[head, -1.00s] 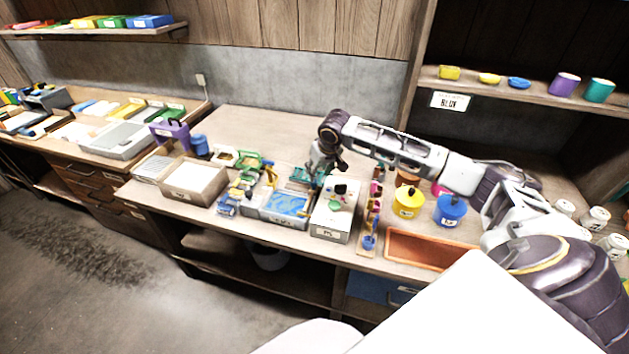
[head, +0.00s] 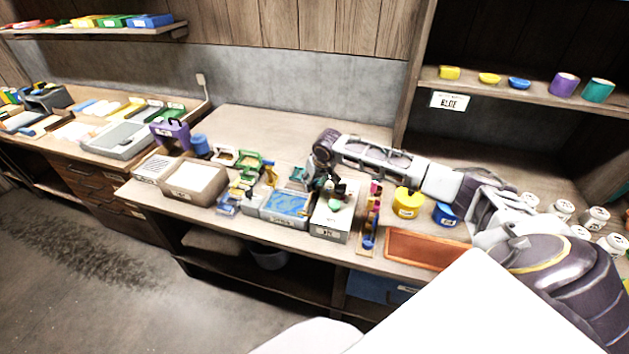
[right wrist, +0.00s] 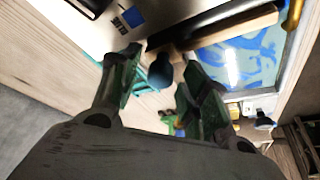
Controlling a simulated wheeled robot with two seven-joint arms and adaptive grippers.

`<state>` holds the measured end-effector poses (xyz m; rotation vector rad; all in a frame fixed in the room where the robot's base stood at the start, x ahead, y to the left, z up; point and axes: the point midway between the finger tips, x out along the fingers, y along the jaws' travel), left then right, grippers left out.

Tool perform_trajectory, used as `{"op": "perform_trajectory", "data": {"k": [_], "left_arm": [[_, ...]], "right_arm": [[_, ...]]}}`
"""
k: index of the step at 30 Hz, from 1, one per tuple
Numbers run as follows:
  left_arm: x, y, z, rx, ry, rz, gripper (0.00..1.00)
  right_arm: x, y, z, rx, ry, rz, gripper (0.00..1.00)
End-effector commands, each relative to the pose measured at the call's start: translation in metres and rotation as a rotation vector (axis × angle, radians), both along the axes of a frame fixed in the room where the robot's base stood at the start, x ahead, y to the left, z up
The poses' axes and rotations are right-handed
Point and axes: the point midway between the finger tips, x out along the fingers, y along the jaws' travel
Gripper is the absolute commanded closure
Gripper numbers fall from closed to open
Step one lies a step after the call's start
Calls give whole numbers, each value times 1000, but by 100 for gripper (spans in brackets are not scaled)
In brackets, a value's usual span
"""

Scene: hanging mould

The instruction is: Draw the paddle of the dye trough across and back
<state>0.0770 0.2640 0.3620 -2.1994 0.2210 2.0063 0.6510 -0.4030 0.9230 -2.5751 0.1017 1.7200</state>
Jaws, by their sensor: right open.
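The dye trough (head: 285,204) is a grey tray with streaky blue liquid, on the bench left of a grey labelled box. Its blue liquid also shows at the upper right of the right wrist view (right wrist: 245,62). A wooden bar (right wrist: 228,30), which looks like the paddle, lies along the trough's near side in that view. A dark round knob (right wrist: 160,72) appears between my right fingers; whether it touches them or joins the bar I cannot tell. My right gripper (head: 328,188) is open, low over the box beside the trough. My left gripper is out of view.
The grey labelled box (head: 330,222) stands right of the trough, beside a narrow rack (head: 370,222) of coloured pieces. A yellow pot (head: 408,203) and an orange tray (head: 425,249) are further right. A tan box (head: 194,182) stands left. The bench behind is clear.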

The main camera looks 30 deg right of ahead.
Motion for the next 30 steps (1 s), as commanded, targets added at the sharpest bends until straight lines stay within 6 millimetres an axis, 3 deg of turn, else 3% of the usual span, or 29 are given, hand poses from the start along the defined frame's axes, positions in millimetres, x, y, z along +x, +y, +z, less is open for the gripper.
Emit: {"op": "perform_trajectory", "data": {"k": [3,14,23,30], "left_arm": [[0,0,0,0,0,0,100],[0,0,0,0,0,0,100],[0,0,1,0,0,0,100],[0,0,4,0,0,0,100]], "right_arm": [[0,0,0,0,0,0,56],[0,0,0,0,0,0,100],[1,2,0,1,0,0,100],[13,11,1,3,-1,-1,100]]}}
